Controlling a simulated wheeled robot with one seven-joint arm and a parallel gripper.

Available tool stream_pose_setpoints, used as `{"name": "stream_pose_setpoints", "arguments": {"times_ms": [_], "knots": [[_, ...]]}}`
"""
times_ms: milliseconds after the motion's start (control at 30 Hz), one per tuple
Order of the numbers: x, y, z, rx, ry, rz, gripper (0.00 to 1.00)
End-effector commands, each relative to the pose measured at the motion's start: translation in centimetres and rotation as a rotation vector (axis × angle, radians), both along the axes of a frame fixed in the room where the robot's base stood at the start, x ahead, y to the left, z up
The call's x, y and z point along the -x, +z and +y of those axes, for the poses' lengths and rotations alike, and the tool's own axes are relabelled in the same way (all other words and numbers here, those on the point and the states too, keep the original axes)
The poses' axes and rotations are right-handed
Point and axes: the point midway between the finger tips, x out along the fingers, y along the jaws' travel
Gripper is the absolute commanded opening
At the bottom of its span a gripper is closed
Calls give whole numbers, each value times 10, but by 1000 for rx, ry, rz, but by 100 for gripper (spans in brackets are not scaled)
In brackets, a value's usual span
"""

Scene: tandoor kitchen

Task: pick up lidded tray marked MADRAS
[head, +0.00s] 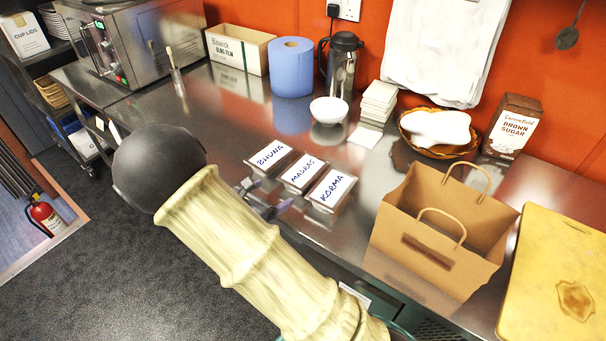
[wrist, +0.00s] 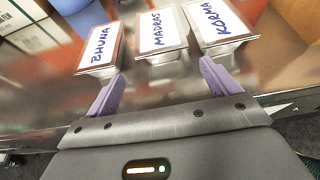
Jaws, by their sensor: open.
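The lidded tray marked MADRAS (head: 303,173) is the middle one of three foil trays with white lids on the steel counter. It also shows in the wrist view (wrist: 161,32), upper middle. The BHUNA tray (head: 270,156) is to its left and the KORMA tray (head: 332,189) to its right. My gripper (wrist: 160,85) is open and empty, its two purple fingers spread wide, a little short of the trays on their near side. The MADRAS tray lies ahead of the gap between the fingers. In the head view my arm hides part of the gripper.
A brown paper bag (head: 436,238) stands right of the trays, with a yellow board (head: 560,265) beyond it. Behind are a white bowl (head: 329,110), a stack of napkins (head: 378,102) and a blue roll (head: 291,67). Neighbouring trays sit close to MADRAS, with narrow gaps.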

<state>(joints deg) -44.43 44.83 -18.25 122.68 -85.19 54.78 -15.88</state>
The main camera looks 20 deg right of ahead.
Motion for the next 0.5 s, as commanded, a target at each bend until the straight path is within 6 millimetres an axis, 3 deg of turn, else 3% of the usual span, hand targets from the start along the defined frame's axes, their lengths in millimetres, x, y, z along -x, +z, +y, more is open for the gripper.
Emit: {"name": "stream_pose_setpoints", "arguments": {"times_ms": [100,500], "knots": [[-6,-4,-9,1,-1,1,88],[-9,-6,-16,0,-6,0,88]]}}
